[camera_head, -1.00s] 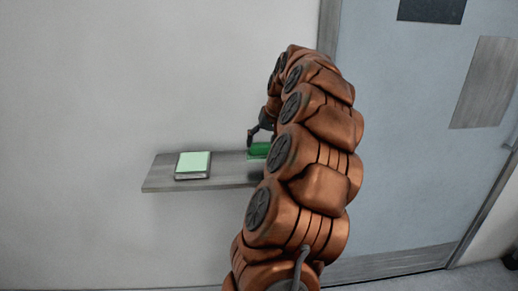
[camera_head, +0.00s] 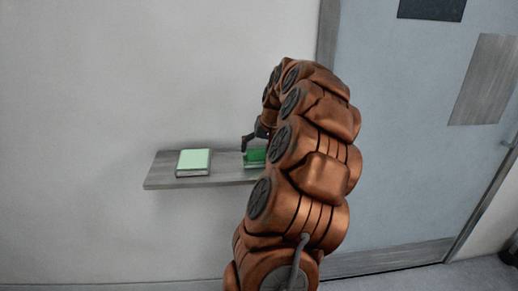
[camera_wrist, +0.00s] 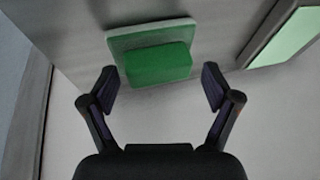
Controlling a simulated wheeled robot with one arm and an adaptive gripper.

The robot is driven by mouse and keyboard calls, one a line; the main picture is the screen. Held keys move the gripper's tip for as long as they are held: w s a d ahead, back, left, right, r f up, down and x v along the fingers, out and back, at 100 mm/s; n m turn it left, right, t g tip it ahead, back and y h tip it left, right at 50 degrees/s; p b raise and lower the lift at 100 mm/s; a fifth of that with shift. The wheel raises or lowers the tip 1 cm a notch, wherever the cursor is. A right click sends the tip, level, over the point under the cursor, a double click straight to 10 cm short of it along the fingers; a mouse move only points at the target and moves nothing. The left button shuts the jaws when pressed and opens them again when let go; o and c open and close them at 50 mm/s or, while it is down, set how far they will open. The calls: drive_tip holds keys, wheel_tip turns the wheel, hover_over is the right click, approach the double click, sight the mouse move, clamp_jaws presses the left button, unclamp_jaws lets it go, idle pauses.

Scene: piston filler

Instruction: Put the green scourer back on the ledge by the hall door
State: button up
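The green scourer (camera_wrist: 158,64) is a dark green block in front of a paler green slab; I cannot tell whether the slab is part of it. It rests at the grey ledge (camera_head: 222,173) and also shows in the head view (camera_head: 255,156), partly hidden by my arm. My gripper (camera_wrist: 158,78) is open, with one finger to each side and slightly short of the scourer. Gaps show between both fingers and the block. In the head view my gripper (camera_head: 250,142) is just above the scourer.
A pale green-topped, book-like block (camera_head: 193,162) lies on the ledge left of the scourer; it is at the upper right in the wrist view (camera_wrist: 285,38). The blue-grey hall door (camera_head: 405,150) stands to the right. Bare ledge lies between the two objects.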

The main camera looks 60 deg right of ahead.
drive_tip(key=shift+o, duration=0.5)
drive_tip(key=shift+r, duration=0.1)
drive_tip(key=b+v, duration=0.2)
drive_tip(key=v, duration=1)
